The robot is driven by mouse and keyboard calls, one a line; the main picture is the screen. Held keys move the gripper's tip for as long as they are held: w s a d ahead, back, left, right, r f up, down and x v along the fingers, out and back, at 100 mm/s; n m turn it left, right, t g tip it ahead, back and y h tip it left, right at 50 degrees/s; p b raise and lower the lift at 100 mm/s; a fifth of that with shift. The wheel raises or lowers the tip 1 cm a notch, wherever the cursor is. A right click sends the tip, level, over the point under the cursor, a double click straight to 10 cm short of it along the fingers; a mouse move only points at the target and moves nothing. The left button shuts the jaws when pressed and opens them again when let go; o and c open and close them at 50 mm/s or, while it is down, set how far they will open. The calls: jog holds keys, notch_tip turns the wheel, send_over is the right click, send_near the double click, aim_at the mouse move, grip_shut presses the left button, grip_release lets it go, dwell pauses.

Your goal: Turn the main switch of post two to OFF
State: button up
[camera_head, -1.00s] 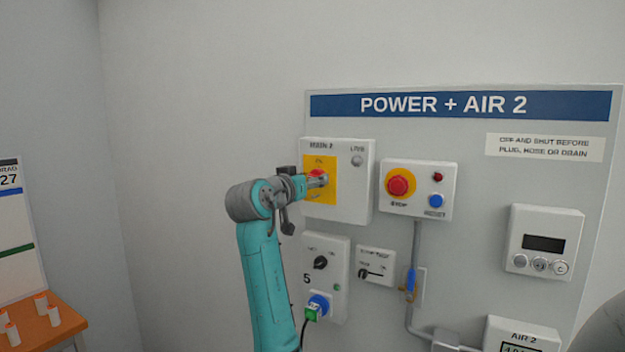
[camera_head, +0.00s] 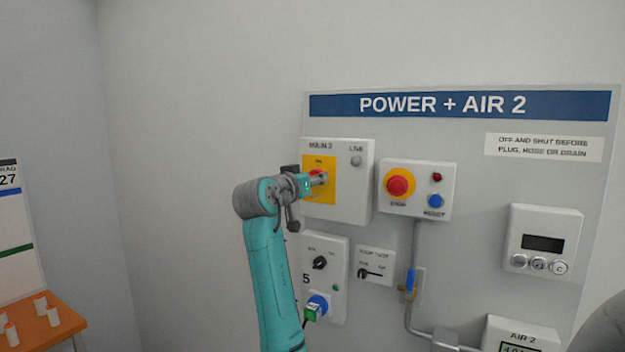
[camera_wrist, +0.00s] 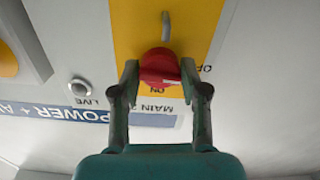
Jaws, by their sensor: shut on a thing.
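The main switch of post two is a red rotary knob (camera_wrist: 160,64) on a yellow plate (camera_wrist: 205,25), with ON and OFF marks. It sits on the white MAIN 2 box (camera_head: 350,200) at the upper left of the panel. In the wrist view, which is upside down, my gripper (camera_wrist: 160,72) has one finger on each side of the knob and is shut on it. The ON mark shows just below the knob and OFF lies to the right. In the head view my gripper (camera_head: 318,180) largely covers the knob, so its exact angle is hard to tell.
A grey LIVE lamp (camera_head: 356,160) is on the same box. The red stop button (camera_head: 401,184) and blue reset button (camera_head: 435,201) are close to the right. A lower box with a black knob (camera_head: 320,262) and blue plug (camera_head: 318,303) sits below. A metal loop (camera_wrist: 165,28) protrudes near the knob.

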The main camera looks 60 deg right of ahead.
jog(key=shift+n, duration=0.6)
jog(key=o, duration=1.1)
jog(key=a, duration=1.2)
jog(key=shift+s, duration=0.4)
